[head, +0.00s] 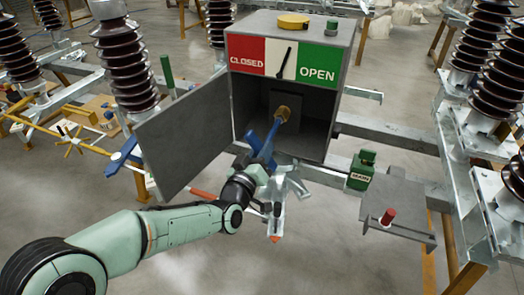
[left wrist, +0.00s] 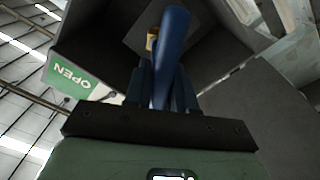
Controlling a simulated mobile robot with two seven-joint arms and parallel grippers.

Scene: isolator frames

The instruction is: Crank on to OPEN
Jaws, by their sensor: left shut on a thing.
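The grey drive box (head: 341,75) stands with its front open. Its indicator plate has a red CLOSED field (head: 246,54), a white middle band and a green OPEN field (head: 317,63). The black pointer (head: 285,62) lies in the white band, tilted slightly right at its top. The blue crank (head: 268,138) sits with its far end at the brass-coloured shaft fitting (head: 283,112) inside the box. My left gripper (head: 262,165) is shut on the crank. In the left wrist view, the blue crank (left wrist: 171,55) stands between the fingers. My right gripper is not in view.
The box's grey door (head: 187,135) hangs open at the left, close to my left arm. A green MAIN padlock (head: 362,170) and a small shelf with a red-handled piece (head: 388,216) are at the right. Brown insulators (head: 125,60) stand on both sides.

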